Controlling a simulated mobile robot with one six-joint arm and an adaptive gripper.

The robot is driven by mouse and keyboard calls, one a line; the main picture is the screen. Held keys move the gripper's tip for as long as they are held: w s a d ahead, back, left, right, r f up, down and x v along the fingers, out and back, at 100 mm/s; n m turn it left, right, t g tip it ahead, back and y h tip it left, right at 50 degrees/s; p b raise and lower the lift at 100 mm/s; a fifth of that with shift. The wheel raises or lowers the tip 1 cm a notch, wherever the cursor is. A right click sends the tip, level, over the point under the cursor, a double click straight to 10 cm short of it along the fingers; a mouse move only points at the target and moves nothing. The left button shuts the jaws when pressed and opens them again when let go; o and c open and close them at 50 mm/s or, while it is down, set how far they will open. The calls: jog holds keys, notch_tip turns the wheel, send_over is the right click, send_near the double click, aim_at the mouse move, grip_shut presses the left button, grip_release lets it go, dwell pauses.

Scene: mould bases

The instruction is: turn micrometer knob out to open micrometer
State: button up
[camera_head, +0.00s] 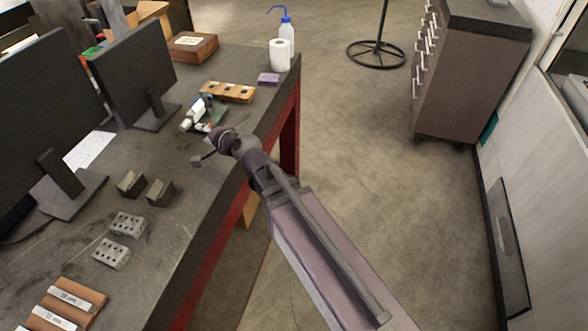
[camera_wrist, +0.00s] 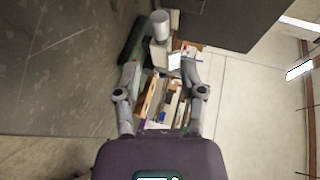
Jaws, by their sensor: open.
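A small light-and-green device, which looks like the micrometer (camera_head: 203,114) in its stand, sits on the dark workbench (camera_head: 95,188) near its right edge. In the wrist view, a pale cylinder, which may be its knob (camera_wrist: 162,25), shows beyond my fingertips with a dark green part beside it. My gripper (camera_head: 207,147) is on the near side of the device in the head view. In the wrist view its fingers (camera_wrist: 160,68) are spread, with nothing held between them. Fine details of the micrometer, including its measuring gap, are too small to tell.
A wooden block with holes (camera_head: 228,91), a paper roll (camera_head: 279,54) and a blue-capped bottle (camera_head: 287,28) stand behind the device. Monitors (camera_head: 134,65) stand to the left. Metal blocks (camera_head: 128,224) lie in front. Open floor lies right of the bench.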

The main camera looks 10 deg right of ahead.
jog(key=s+d+f+n+g+h, duration=0.1)
jog(key=d+f, duration=0.3)
jog(key=d, duration=0.4)
jog(key=s+d+f+n+g+h, duration=0.2)
jog(key=d+f+n+g+h, duration=0.1)
jog(key=d, duration=0.5)
jog(key=s+d+f+n+g+h, duration=0.1)
jog(key=d+f+n+g+h, duration=0.1)
jog(key=d, duration=0.6)
jog(key=shift+s+f+n+g+h, duration=0.35)
jog(key=shift+f+h, duration=0.35)
jog(key=shift+f, duration=0.7)
jog(key=shift+w+d, duration=0.1)
jog(key=s+d+f+g+h, duration=0.1)
jog(key=s+d+g+h, duration=0.2)
jog(key=s+d, duration=0.5)
jog(key=d+n, duration=0.1)
jog(key=d, duration=0.2)
jog(key=shift+f+g, duration=0.2)
jog(key=shift+g, duration=0.15)
